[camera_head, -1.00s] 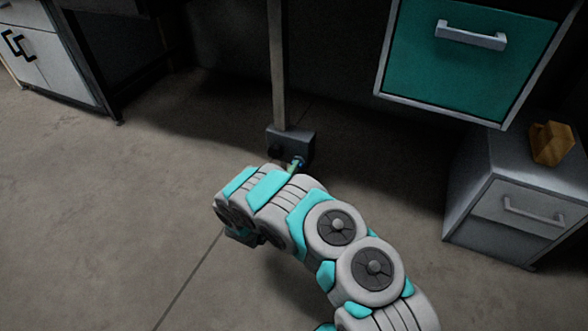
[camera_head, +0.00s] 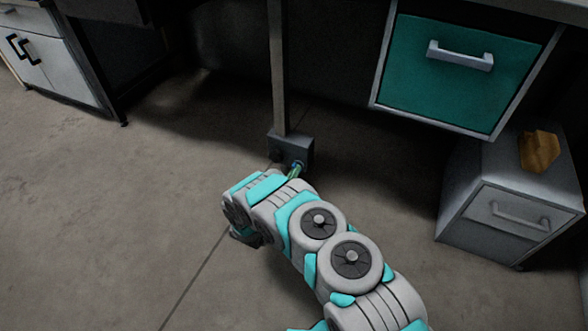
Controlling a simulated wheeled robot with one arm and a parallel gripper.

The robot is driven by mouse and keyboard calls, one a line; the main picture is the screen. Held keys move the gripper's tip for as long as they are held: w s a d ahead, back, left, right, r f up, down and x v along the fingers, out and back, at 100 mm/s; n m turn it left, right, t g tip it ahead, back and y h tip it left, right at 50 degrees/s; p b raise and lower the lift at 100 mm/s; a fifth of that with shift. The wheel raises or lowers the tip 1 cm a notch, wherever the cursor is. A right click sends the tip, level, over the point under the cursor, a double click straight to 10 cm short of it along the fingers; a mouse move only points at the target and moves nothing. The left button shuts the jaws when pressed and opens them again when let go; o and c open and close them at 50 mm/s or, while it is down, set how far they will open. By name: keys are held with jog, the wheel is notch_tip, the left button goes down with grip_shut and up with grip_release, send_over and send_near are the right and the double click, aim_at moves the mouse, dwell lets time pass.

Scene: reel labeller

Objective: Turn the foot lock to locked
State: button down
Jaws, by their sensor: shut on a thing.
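The foot lock (camera_head: 302,148) is a dark grey box at the foot of a grey upright post. It has a dark round knob on its left and a blue-ringed part on its right front. My gripper (camera_head: 296,172) is at that right part, shut on the foot lock; only a small greenish piece shows there. My own arm hides most of the gripper and the lower front of the lock, so the exact grip and the lock's setting cannot be made out.
The post (camera_head: 278,75) rises from the lock. A teal drawer (camera_head: 440,85) hangs at the upper right. A grey cabinet (camera_head: 500,215) with a yellowish-brown block (camera_head: 539,151) on top stands at the right. A white cabinet (camera_head: 60,75) is at the far left. The floor at left is open.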

jog(key=shift+m+p, duration=3.05)
jog(key=shift+m, duration=1.55)
jog(key=c, duration=0.9)
grip_release()
jog(key=shift+o, duration=0.2)
jog(key=v, duration=0.8)
